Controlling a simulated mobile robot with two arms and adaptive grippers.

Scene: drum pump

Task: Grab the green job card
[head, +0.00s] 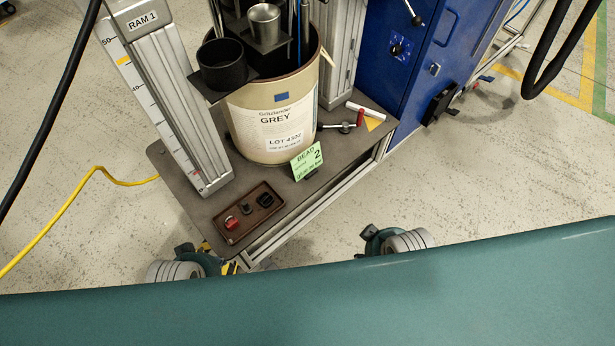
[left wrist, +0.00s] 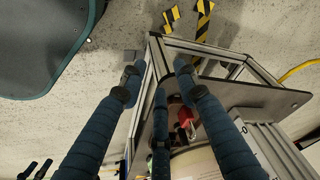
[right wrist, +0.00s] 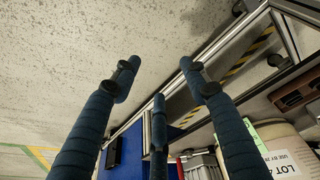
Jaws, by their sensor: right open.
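The green job card (head: 307,160) stands tilted in a small dark holder on the cart deck, in front of the grey-paint drum (head: 272,115). It reads BEAD 2. Neither gripper shows in the head view.
The ram column (head: 175,110) and blue cabinet (head: 405,60) flank the drum.

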